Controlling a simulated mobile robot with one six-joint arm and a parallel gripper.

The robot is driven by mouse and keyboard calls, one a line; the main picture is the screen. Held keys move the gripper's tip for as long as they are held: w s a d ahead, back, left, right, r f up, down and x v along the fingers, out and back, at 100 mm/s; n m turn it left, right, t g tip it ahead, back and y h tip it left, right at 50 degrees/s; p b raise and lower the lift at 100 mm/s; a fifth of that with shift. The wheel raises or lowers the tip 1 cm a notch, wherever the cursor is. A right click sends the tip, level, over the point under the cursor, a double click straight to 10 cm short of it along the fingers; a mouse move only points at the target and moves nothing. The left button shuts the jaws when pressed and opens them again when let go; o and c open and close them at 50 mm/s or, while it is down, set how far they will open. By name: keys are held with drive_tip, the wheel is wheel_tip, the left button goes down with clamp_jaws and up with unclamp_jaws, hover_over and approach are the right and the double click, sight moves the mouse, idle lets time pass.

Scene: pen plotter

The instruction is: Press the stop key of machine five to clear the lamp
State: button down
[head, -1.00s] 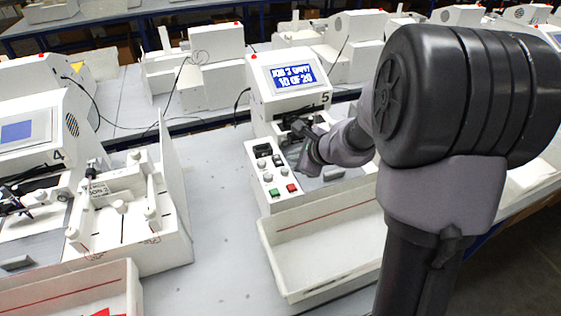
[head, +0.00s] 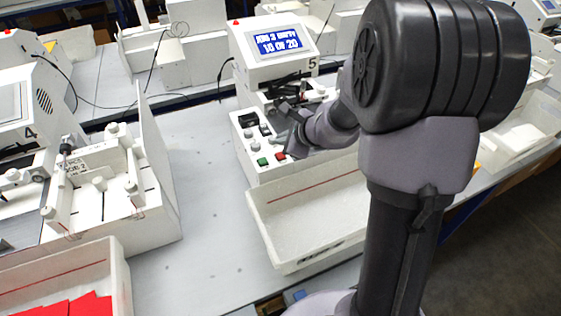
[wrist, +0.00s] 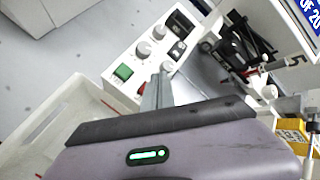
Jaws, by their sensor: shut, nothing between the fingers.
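Machine five (head: 246,66) stands at the centre of the head view, with a lit blue screen (head: 279,42) and a red lamp (head: 236,22) on its top left corner. Its white key panel holds a red key (head: 280,155) beside a green key (head: 262,161), with grey knobs behind. My gripper (head: 284,138) is shut and empty, low over the panel, just behind the red key. In the wrist view the grey fingers (wrist: 158,90) point at the panel beside the green key (wrist: 123,71). The red key is mostly hidden there, and contact cannot be told.
A white tray (head: 262,225) stands in front of machine five. Machine four (head: 160,205) stands to the left, with a tray of red sheets (head: 118,270) in front. Bare grey table (head: 205,200) lies between the machines.

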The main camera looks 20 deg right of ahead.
sight(283, 156)
drive_tip(key=shift+f+b, duration=0.9)
drive_tip(key=shift+f, duration=0.4)
idle(0.9)
drive_tip(key=shift+f+b, duration=0.4)
drive_tip(key=shift+b, duration=0.15)
drive_tip(key=shift+f+b, duration=0.4)
drive_tip(key=shift+b, duration=0.1)
idle(0.3)
idle(0.4)
drive_tip(key=shift+r+p, duration=0.65)
drive_tip(key=shift+r, duration=0.2)
drive_tip(key=shift+r, duration=0.1)
wheel_tip(283, 156, up, 5)
drive_tip(key=p, duration=0.4)
